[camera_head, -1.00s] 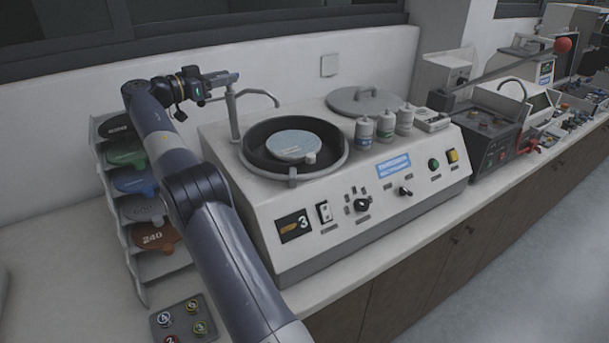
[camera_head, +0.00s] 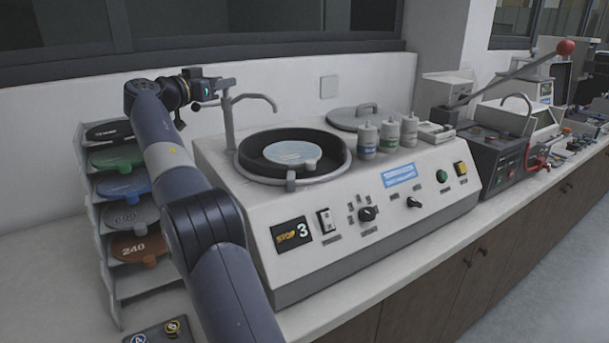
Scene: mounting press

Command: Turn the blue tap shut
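The tap is a grey column (camera_head: 229,122) with a curved spout (camera_head: 258,97), standing at the back left of the round polishing bowl (camera_head: 337,166). My gripper (camera_head: 226,84) is at the top of this column, reaching in from the left. A small grey-blue piece shows at its tip; I cannot tell whether this is the tap's handle or my fingers. No clearly blue handle can be made out. The fingers are too small to tell whether they are open or shut, or touching the tap.
A rack of coloured discs (camera_head: 124,186) stands left, beside my arm. The grinding machine's front panel (camera_head: 340,226) has several knobs and switches. A press with a red-ball lever (camera_head: 565,47) is farther right.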

